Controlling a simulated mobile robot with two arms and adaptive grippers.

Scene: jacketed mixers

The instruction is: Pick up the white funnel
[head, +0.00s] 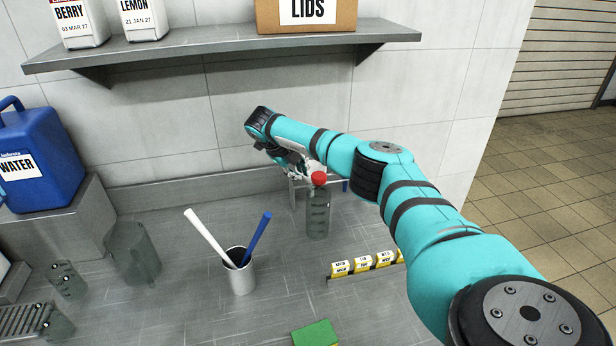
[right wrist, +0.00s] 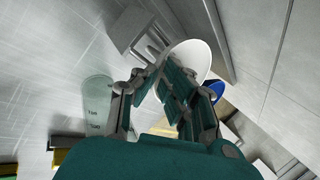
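The white funnel shows in the right wrist view as a smooth white oval (right wrist: 192,58) at the fingertips of my right gripper (right wrist: 168,82). The finger pads are close together, and the funnel's near side is partly hidden behind them. The gripper looks shut on it. The funnel is mostly hidden there by the gripper and arm. My left gripper is not in view.
A slotted metal rack (right wrist: 141,34) stands beside the funnel, with a blue object (right wrist: 217,89) close by. A cup (head: 241,277) with a white and a blue stick stands front left. Yellow labelled blocks (head: 363,267) lie right. A shelf (head: 220,44) overhangs the bench.

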